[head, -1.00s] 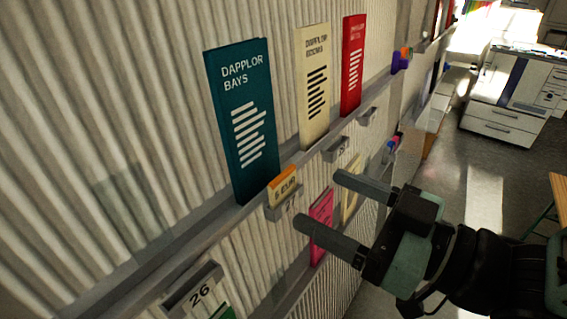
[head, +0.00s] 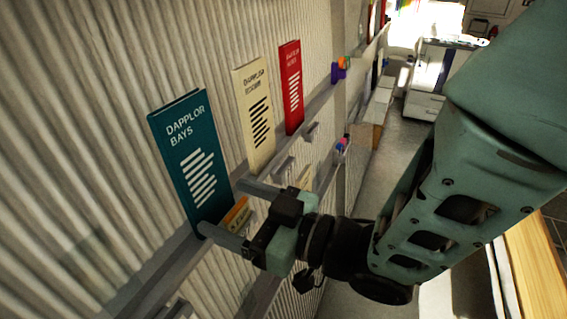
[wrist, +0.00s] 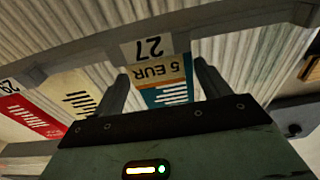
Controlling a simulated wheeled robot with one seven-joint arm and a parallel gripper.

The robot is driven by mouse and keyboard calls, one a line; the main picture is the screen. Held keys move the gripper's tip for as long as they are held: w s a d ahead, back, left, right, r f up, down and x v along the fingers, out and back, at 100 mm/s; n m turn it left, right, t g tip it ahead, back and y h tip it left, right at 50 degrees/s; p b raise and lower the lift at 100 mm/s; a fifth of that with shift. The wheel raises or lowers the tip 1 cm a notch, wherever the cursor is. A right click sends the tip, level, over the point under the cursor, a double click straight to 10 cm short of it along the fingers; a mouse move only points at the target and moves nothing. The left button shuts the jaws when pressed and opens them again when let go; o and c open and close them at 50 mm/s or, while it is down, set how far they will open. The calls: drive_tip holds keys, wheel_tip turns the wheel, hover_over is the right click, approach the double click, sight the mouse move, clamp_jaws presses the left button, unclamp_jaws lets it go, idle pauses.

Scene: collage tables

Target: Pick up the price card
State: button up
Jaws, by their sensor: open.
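The price card (head: 237,214) is a small cream card with an orange band, in a small holder on the rail below the teal booklet (head: 192,160). In the wrist view the card (wrist: 157,72) appears upside down and reads "5 EUR", by a holder tag (wrist: 147,48) marked 27. My gripper (head: 221,207) is open, its fingers one on each side of the card. In the wrist view the fingers also flank the card with gaps on both sides.
A cream booklet (head: 254,120) and a red booklet (head: 291,88) stand along the rail to the right. Another holder (head: 284,167) sits near my gripper. The corrugated wall (head: 80,140) is close behind. The floor (head: 372,190) is open to the right.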

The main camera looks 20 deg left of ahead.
drive_tip(key=c, duration=1)
drive_tip(key=shift+r, duration=0.1)
wheel_tip(320, 180, up, 10)
drive_tip(key=b, duration=0.2)
drive_tip(key=shift+b, duration=0.35)
drive_tip(key=shift+d, duration=0.15)
